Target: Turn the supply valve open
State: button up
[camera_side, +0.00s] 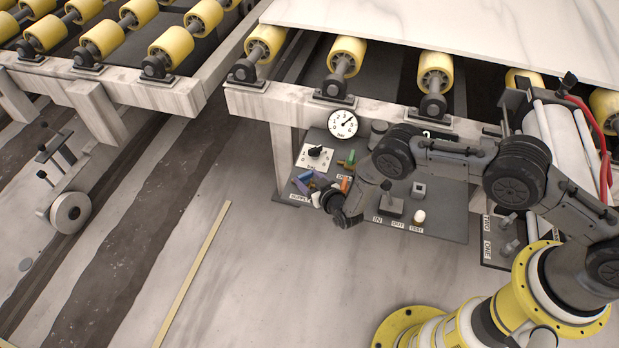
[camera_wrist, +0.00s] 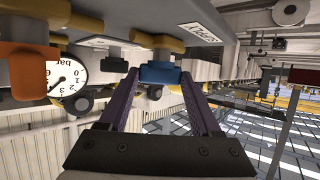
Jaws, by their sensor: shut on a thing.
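The supply valve has a blue handle (camera_wrist: 160,74) on a brass-coloured body (camera_wrist: 157,42), beside a SUPPLY label (camera_wrist: 200,33) in the wrist view. My gripper (camera_wrist: 160,82) has its two purple fingers on either side of the blue handle and is shut on it. In the side view my gripper (camera_side: 312,183) reaches the left edge of the dark panel (camera_side: 440,222), by the SUPPLY label (camera_side: 300,197). The handle is small and partly covered there, so its exact angle is hard to tell. A round pressure gauge (camera_side: 343,123) stands behind the panel.
An orange handle (camera_wrist: 35,70) is close by at left in the wrist view. The panel also carries a green handle (camera_side: 350,158), a black dial knob (camera_side: 316,152), a lever (camera_side: 392,205) and a white button (camera_side: 419,216). Yellow rollers and a stone slab (camera_side: 480,28) lie behind.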

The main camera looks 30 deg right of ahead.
jog(key=m+h, duration=0.2)
jog(key=h, duration=0.1)
jog(key=a+m+g+h, duration=0.1)
jog(key=m+h, duration=0.2)
jog(key=shift+w+a, duration=0.1)
jog(key=m+g+h, duration=0.1)
jog(key=m+h, duration=0.1)
jog(key=shift+w+a+m+g, duration=0.1)
jog(key=shift+a+m+g, duration=0.05)
jog(key=shift+m+g, duration=0.25)
jog(key=shift+m+g+h, duration=0.3)
jog(key=shift+h, duration=0.3)
jog(key=shift+w+m+g+h, duration=0.15)
jog(key=shift+m+g+h, duration=0.25)
jog(key=shift+m, duration=0.1)
jog(key=o, duration=1.4)
jog(key=v, duration=1.4)
jog(key=shift+w+d, duration=0.1)
jog(key=shift+d, duration=0.15)
